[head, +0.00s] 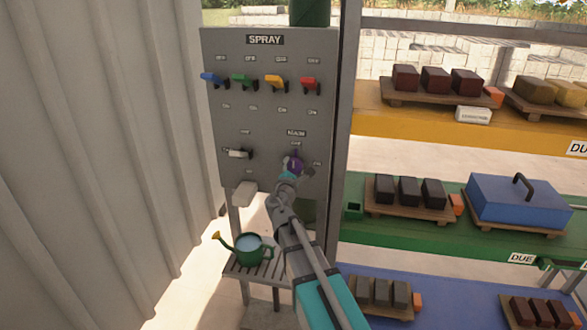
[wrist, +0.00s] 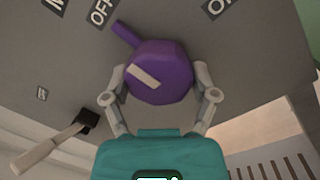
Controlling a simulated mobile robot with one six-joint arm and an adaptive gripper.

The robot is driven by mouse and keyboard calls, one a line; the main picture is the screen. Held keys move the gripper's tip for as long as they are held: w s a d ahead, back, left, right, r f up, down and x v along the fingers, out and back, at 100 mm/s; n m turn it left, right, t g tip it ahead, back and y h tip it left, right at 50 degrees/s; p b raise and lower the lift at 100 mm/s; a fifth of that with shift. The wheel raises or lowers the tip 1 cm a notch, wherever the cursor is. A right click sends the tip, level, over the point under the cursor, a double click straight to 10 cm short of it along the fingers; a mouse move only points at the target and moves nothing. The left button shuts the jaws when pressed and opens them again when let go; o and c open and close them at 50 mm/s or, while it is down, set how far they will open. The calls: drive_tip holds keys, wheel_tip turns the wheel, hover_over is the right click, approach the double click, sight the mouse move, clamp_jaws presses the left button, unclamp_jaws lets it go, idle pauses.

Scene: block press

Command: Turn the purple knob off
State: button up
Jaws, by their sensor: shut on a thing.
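The purple knob (head: 294,161) is on the lower right of the grey SPRAY panel (head: 225,120), under a small label. In the wrist view the knob (wrist: 165,62) is large and central. Its narrow pointer sticks out to the upper left, toward an OFF label (wrist: 103,12); a pale bar marks its face. My gripper (head: 289,172) reaches the knob from below in the head view. In the wrist view my gripper (wrist: 160,84) has one finger on each side of the knob, shut on it.
Blue (head: 213,78), green, yellow and red (head: 309,84) levers line the panel above. A white-handled switch (head: 238,153) is left of the knob. A green watering can (head: 246,248) stands on a slatted stand below. Shelves with bricks are at right, a corrugated wall at left.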

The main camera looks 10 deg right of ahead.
drive_tip(key=shift+w, duration=0.1)
idle(0.3)
drive_tip(key=o, duration=1)
drive_tip(key=shift+m, duration=0.4)
